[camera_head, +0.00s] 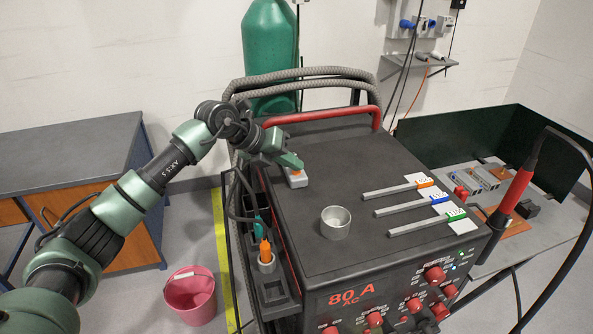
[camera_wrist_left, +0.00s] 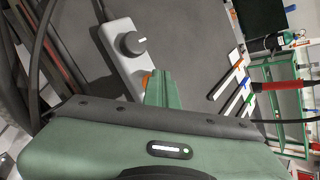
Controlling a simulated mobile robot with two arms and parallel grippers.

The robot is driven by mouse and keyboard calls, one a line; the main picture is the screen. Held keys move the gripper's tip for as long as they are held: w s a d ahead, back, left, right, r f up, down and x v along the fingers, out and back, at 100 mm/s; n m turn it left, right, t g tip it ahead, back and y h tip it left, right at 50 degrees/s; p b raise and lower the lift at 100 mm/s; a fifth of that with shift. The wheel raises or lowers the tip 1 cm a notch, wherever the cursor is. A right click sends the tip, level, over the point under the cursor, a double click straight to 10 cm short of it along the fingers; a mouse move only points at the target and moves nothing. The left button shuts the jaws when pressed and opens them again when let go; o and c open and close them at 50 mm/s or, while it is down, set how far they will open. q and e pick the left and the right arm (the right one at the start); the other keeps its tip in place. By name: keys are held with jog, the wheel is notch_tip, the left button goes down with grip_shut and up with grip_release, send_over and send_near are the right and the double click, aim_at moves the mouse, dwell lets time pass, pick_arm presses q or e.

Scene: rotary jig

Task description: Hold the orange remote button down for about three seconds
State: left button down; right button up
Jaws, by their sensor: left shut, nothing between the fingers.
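The grey remote (camera_head: 295,180) lies on the dark top of the welding machine, near its left edge. In the left wrist view the remote (camera_wrist_left: 121,58) shows a black knob with a white mark, and its orange button (camera_wrist_left: 147,79) is partly hidden behind my fingers. My left gripper (camera_head: 293,161) is shut and empty, with its green fingertips at the button end of the remote. The fingers (camera_wrist_left: 163,88) overlap the button's edge in the wrist view; I cannot tell whether they touch or press it. My right gripper is not in view.
A metal cup (camera_head: 335,223) and several electrode rods on white labels (camera_head: 438,198) lie on the machine top (camera_head: 340,165). A red handle (camera_head: 325,114) and grey hoses cross behind the remote. A side tray (camera_head: 272,292) holds an orange-tipped item. A pink bucket (camera_head: 190,296) stands on the floor.

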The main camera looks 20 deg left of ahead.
aim_at(293, 173)
pick_arm(q)
jog(key=shift+r+p, duration=0.55)
jog(key=shift+r, duration=0.2)
jog(key=shift+r+p, duration=1.7)
jog(key=shift+r, duration=0.9)
jog(key=shift+a+f, duration=0.1)
jog(key=shift+f, duration=0.05)
